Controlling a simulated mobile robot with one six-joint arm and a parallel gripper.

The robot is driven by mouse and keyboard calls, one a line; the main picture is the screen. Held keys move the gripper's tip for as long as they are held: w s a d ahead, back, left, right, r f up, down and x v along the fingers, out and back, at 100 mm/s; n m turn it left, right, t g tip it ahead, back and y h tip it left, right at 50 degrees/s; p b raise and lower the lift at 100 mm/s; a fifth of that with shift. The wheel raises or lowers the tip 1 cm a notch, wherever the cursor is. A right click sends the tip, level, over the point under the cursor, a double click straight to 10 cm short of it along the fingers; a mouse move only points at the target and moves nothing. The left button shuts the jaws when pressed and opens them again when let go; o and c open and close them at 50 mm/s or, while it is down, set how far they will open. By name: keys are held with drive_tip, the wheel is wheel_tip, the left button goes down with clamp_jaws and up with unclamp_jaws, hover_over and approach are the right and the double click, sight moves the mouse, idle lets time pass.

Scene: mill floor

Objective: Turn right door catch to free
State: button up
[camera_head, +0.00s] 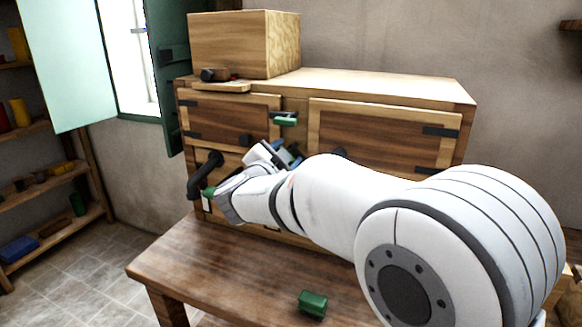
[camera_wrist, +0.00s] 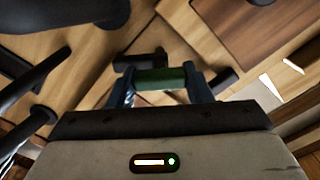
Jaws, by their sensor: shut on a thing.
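A wooden cabinet (camera_head: 390,85) has dark-panelled doors. A green catch (camera_head: 285,119) sits on the post between its left door (camera_head: 232,115) and its right door (camera_head: 380,132). My gripper (camera_head: 287,152) is just below that catch in the head view, close to the cabinet front. In the wrist view my gripper (camera_wrist: 160,90) has its blue fingers shut on a green grip (camera_wrist: 160,78) that lies crosswise between them. My arm and gripper hide the held grip in the head view, so I cannot tell if it is the same catch or how it is turned.
A black curved handle (camera_head: 203,175) juts out at the cabinet's lower left. A green block (camera_head: 312,303) lies on the table (camera_head: 215,262). A wooden box (camera_head: 240,45) stands on the cabinet. Shelves (camera_head: 50,180) and an open shutter (camera_head: 65,60) are at left.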

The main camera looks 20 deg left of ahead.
drive_tip(key=m+b, duration=0.2)
drive_tip(key=m, duration=0.1)
drive_tip(key=shift+f+b, duration=0.3)
drive_tip(key=shift+b, duration=0.1)
drive_tip(key=shift+r+m+b, duration=0.1)
drive_tip(key=shift+m+b, duration=0.75)
drive_tip(key=shift+m, duration=0.45)
drive_tip(key=o, duration=1)
drive_tip(key=shift+r, duration=0.1)
drive_tip(key=s, duration=0.8)
drive_tip(key=shift+a, duration=0.3)
